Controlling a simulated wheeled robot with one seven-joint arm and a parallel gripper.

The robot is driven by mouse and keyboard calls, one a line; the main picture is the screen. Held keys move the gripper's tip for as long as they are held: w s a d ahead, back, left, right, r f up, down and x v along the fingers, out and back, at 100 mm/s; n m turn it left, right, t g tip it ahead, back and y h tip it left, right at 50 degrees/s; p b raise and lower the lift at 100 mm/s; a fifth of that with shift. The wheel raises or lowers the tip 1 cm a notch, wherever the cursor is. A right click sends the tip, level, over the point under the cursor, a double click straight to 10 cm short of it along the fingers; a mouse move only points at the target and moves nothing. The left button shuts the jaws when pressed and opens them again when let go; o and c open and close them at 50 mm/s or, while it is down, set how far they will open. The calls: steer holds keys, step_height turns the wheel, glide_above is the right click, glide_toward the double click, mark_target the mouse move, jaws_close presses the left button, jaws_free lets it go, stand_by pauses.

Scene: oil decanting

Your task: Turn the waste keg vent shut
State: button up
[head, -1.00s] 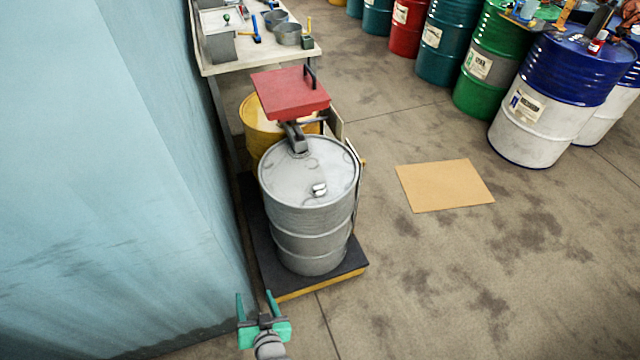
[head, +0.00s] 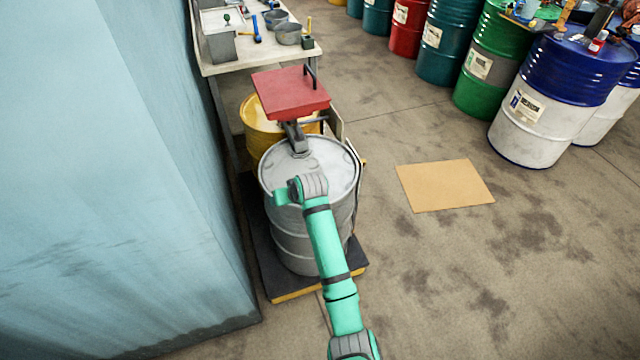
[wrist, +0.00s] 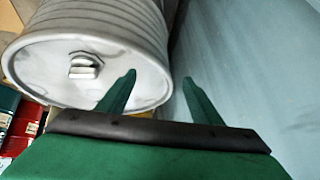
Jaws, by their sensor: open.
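The silver keg (head: 330,160) stands upright on a dark, yellow-edged platform and fills the upper left of the wrist view (wrist: 90,27). A small metal fitting on its flat lid, which looks like the vent (wrist: 84,66), shows in the wrist view. In the head view my arm hides this fitting. My gripper (wrist: 158,79) is open and empty, its two green fingers apart. The fitting lies left of the fingers in the wrist view, not between them. In the head view my gripper is over the keg's left front rim, mostly hidden by my wrist.
A red box with a black handle (head: 290,94) sits above the keg's back edge, by a yellow drum (head: 258,118). A pale blue wall (head: 110,170) is close on the left. Open floor with a cardboard sheet (head: 445,186) lies right. Several drums stand at upper right.

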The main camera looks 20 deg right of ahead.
steer(key=d+r+g+h, duration=0.2)
steer(key=d+r, duration=0.5)
steer(key=d, duration=0.6)
steer(key=shift+g, duration=0.3)
steer(key=x, duration=1)
steer(key=shift+w+a, duration=0.1)
steer(key=shift+w, duration=0.2)
steer(key=c, duration=1.1)
